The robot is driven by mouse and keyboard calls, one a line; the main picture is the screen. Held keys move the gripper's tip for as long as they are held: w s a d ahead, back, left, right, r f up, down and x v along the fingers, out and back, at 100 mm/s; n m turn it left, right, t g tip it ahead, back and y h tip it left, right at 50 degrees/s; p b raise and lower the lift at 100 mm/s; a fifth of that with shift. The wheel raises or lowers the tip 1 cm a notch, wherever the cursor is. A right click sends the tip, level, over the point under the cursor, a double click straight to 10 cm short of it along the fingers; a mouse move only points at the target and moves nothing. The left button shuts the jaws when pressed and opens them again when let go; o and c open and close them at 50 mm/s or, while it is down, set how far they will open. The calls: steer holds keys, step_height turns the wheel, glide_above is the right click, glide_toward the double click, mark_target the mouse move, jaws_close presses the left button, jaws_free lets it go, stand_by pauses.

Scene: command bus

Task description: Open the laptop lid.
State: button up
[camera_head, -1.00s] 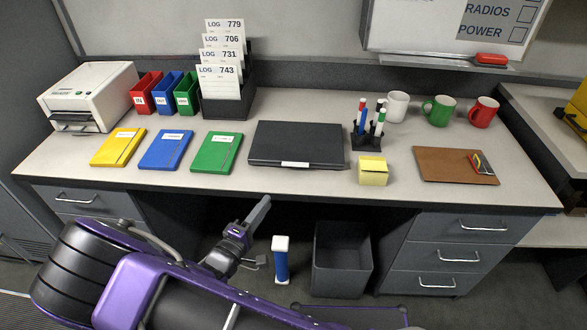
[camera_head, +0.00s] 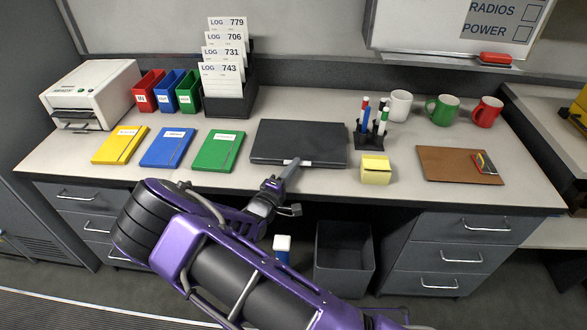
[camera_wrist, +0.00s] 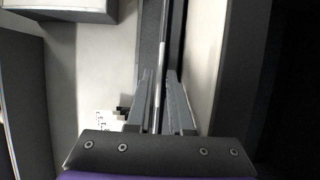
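The laptop (camera_head: 298,140) is dark grey and lies closed on the desk, with a small pale tab at the middle of its front edge. My gripper (camera_head: 290,170) is at that front edge in the head view, its fingers overlapping the tab. In the wrist view, my gripper (camera_wrist: 160,80) has its two fingers parted, with a narrow dark strip with a pale line, seemingly the laptop's edge, running between and beyond them. I cannot tell whether the fingers touch it. My gripper hides part of the tab.
On the desk (camera_head: 322,178), a green folder (camera_head: 217,151) lies left of the laptop. A yellow note block (camera_head: 375,171) and a pen holder (camera_head: 369,140) stand to its right. A clipboard (camera_head: 440,166) lies further right. A bin (camera_head: 344,260) stands below the desk.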

jaws_close()
steer(key=shift+r, duration=0.1)
stand_by(1.3)
